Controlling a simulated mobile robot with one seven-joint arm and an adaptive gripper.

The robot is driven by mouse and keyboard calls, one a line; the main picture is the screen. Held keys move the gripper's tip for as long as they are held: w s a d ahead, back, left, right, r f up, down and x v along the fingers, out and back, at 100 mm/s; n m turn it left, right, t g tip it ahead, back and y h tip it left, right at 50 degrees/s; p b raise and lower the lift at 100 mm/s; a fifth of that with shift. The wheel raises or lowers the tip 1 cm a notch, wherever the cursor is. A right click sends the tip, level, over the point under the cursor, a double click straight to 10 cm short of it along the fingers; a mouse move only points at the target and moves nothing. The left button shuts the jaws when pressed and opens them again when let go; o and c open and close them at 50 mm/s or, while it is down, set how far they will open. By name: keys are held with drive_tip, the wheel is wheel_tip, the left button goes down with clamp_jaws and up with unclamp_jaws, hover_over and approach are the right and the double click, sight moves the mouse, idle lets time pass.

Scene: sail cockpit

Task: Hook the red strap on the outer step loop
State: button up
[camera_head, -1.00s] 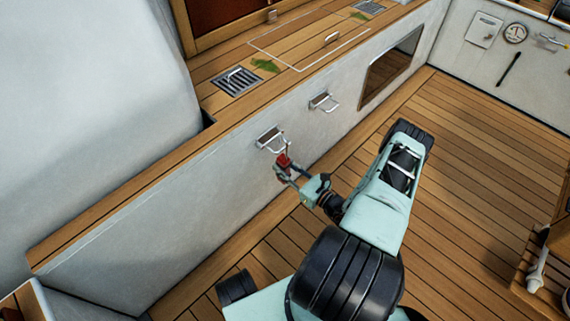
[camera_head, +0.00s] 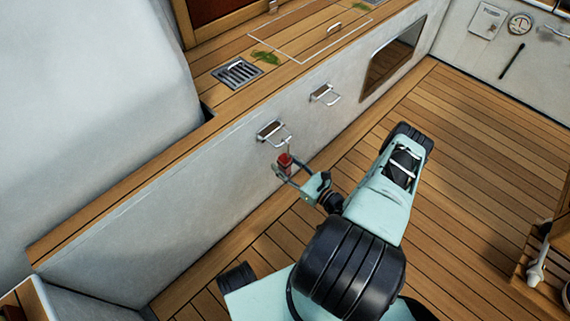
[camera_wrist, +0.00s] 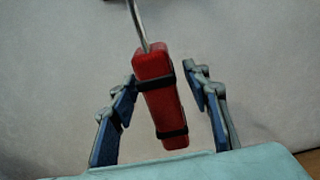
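The red strap (camera_head: 285,163), a red block with black bands, hangs below the nearer step loop (camera_head: 272,134) on the white cockpit wall. In the wrist view the strap (camera_wrist: 162,95) is slightly tilted, with a thin grey metal hook rising from its top out of frame. The hook appears to meet the loop's bar, but the contact is too small to confirm. A second step loop (camera_head: 325,95) is further along the wall.
A wooden ledge (camera_head: 150,185) runs along the wall top, with a metal grate (camera_head: 237,73) and a green patch (camera_head: 266,58) on it. The plank floor (camera_head: 470,130) to the right is largely clear. A dark window (camera_head: 393,55) is further along the wall.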

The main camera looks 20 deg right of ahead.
wheel_tip(320, 180, up, 10)
idle(0.8)
